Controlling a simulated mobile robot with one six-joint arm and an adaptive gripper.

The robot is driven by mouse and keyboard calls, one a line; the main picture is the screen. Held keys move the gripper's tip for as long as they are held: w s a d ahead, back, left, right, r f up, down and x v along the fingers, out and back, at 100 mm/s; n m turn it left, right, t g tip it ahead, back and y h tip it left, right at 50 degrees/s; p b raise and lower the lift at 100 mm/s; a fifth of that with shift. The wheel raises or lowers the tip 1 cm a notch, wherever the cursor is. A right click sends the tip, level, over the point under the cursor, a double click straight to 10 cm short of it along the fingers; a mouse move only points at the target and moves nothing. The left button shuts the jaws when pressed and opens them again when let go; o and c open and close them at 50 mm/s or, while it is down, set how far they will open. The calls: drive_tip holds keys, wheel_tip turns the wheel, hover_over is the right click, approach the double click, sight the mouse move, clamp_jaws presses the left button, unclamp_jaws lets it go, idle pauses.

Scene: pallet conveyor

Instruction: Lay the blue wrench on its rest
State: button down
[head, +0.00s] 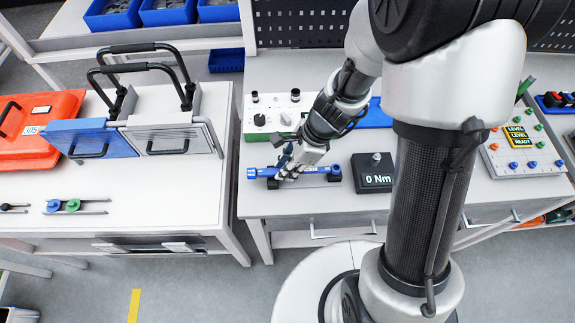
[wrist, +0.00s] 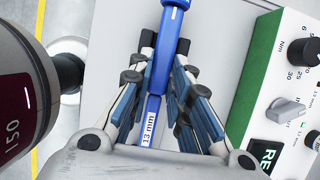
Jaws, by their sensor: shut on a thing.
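The blue wrench (head: 261,173) lies level, left to right, near the front of the middle table in the head view. My gripper (head: 287,176) is over its middle, pointing down. In the wrist view the wrench (wrist: 160,75) runs between the fingers of my gripper (wrist: 163,85), which are shut on it; its label reads 13 mm. Black blocks of the rest (head: 272,184) show under the wrench near its left end and at its right end. I cannot tell whether the wrench touches them or is just above.
A black box reading 0 Nm (head: 375,180) stands just right of the wrench. A green-edged control panel (head: 262,122) is behind it. A left table holds a blue case (head: 92,138), a grey case (head: 175,140) and an orange case (head: 45,115). The table front left of the wrench is narrow.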

drive_tip(key=shift+f+b, duration=0.5)
drive_tip(key=shift+f, duration=0.05)
idle(0.5)
drive_tip(key=c, duration=1.4)
unclamp_jaws()
drive_tip(key=v, duration=1.2)
